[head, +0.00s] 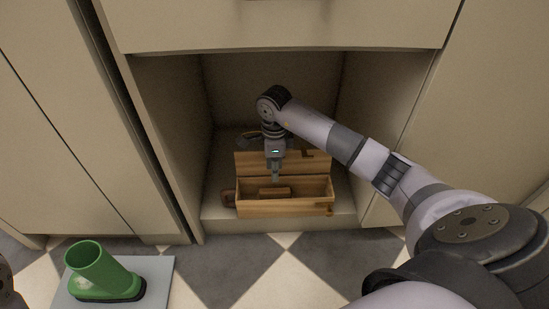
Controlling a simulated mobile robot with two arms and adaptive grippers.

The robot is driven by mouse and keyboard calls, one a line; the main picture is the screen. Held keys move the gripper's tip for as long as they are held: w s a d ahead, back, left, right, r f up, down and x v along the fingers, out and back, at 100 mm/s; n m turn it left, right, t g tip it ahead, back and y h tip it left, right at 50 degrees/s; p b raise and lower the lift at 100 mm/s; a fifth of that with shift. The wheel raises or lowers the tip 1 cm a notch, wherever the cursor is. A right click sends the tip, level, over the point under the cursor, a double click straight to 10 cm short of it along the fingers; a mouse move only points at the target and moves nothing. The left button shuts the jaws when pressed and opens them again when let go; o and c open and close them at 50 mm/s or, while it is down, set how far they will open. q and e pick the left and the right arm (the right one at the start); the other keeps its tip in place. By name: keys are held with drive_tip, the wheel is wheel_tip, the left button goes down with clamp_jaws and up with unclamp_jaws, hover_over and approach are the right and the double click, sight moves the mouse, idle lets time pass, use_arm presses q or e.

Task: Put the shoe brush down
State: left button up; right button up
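A wooden box (310,208) stands on the floor of the low open cupboard, its lid (250,163) raised at the back. A small brown wooden block, which looks like the shoe brush (273,194), lies low inside the box. My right gripper (275,179) points down into the box, directly over the brush. Its fingers look narrow and close to the brush. I cannot tell whether they touch it or how far apart they are. My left gripper is not visible.
A green boot (98,270) stands on a grey mat (160,268) on the checkered floor at lower left. Cupboard walls (178,120) close in on both sides of the box. A dark item (247,139) is partly hidden behind the lid.

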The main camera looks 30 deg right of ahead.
drive_tip(key=shift+r, duration=0.55)
